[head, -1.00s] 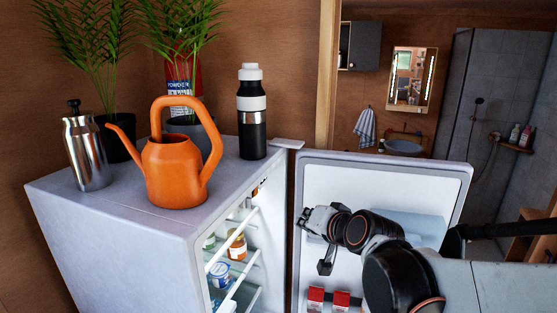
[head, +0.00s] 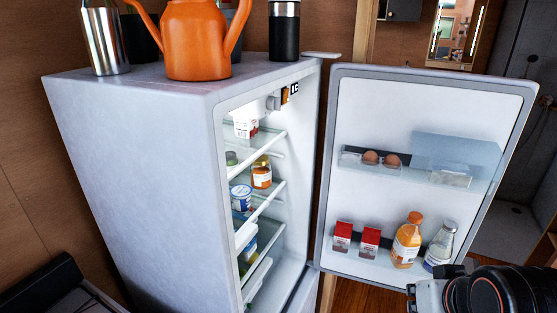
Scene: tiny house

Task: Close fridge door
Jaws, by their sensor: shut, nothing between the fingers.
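The fridge (head: 150,150) stands at the left with its inside lit and shelves of food showing. Its door (head: 375,105) is wide open, hinged near the middle of the view and swung out to the right, its inner side facing me. My gripper (head: 415,292) is low at the right, in front of the door's lower edge, just below the bottles. Only part of it shows; it looks empty. I cannot tell whether it touches the door.
Eggs (head: 381,159), red cartons (head: 370,240), a juice bottle (head: 407,240) and a second bottle (head: 440,247) sit in the door racks. An orange watering can (head: 198,40), a steel bottle (head: 104,40) and a black flask (head: 284,35) stand on the fridge.

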